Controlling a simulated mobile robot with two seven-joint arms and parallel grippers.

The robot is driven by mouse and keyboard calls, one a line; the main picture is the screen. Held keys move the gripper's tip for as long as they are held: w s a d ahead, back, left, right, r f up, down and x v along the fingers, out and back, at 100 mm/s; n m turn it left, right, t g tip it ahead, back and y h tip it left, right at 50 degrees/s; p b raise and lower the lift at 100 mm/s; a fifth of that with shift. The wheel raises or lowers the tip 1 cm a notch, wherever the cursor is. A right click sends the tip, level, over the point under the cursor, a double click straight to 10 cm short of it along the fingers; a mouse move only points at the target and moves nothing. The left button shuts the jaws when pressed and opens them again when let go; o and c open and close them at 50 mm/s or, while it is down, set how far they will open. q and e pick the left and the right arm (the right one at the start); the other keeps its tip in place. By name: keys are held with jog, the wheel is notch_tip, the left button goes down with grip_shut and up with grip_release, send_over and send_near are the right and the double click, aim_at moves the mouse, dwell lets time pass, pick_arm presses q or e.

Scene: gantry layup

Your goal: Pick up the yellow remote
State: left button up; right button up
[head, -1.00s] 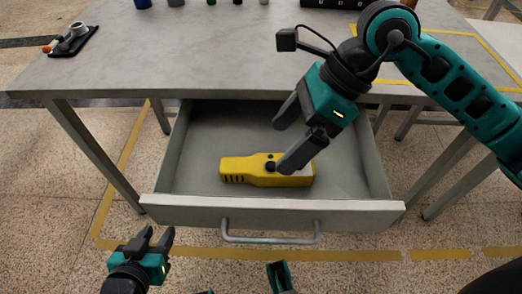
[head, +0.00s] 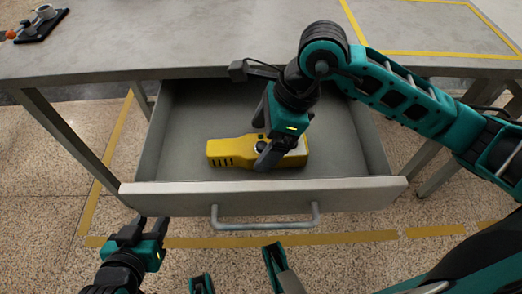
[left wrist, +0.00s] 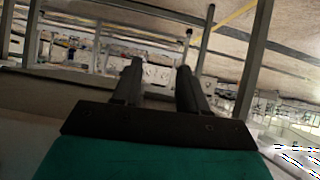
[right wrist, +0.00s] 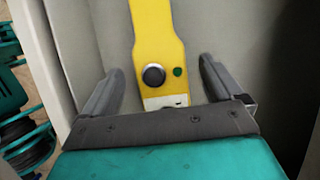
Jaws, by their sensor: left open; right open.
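The yellow remote (head: 228,153) lies in the open drawer, its long side across the drawer. It has a round dark knob and slots at its left end. My right gripper (head: 266,146) is open, pointing down over the remote's right part and hiding some of it. In the right wrist view the remote (right wrist: 156,45) sits between the two spread fingers (right wrist: 158,85), with a gap on each side. Whether the fingers are level with it I cannot tell. My left gripper (head: 138,230) is open and empty, low in front of the drawer at the left.
The grey drawer (head: 260,196) is pulled out under the grey table (head: 180,45), with a bar handle (head: 265,222) in front. A black tray (head: 42,24) with small items is on the table's far left.

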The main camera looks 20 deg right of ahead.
jog(key=shift+x, duration=0.8)
jog(key=shift+c, duration=0.2)
jog(key=c, duration=1.3)
